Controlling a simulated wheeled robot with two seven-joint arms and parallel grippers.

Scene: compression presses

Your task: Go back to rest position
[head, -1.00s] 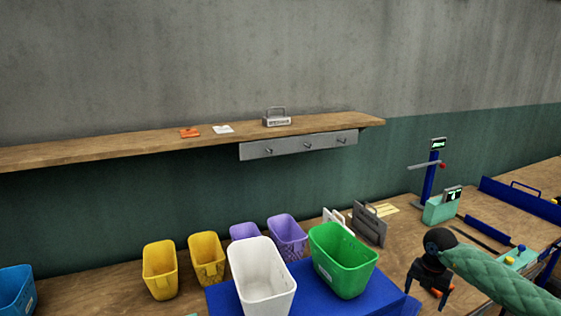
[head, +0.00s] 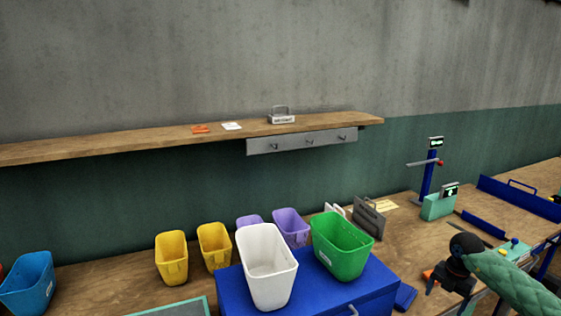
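My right gripper (head: 449,289) is at the lower right, at the end of my green padded arm. It is black and points down over the wooden table, with its fingers apart and nothing seen between them. A small orange object (head: 428,274) lies on the table just to its left. My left gripper and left arm are outside the view.
A blue cabinet (head: 340,299) bears a white bin (head: 267,275) and a green bin (head: 342,250). Yellow bins (head: 172,261), purple bins and a blue bin (head: 28,285) stand left. A teal-and-blue press (head: 438,206) stands right. A wooden shelf (head: 100,145) spans the wall.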

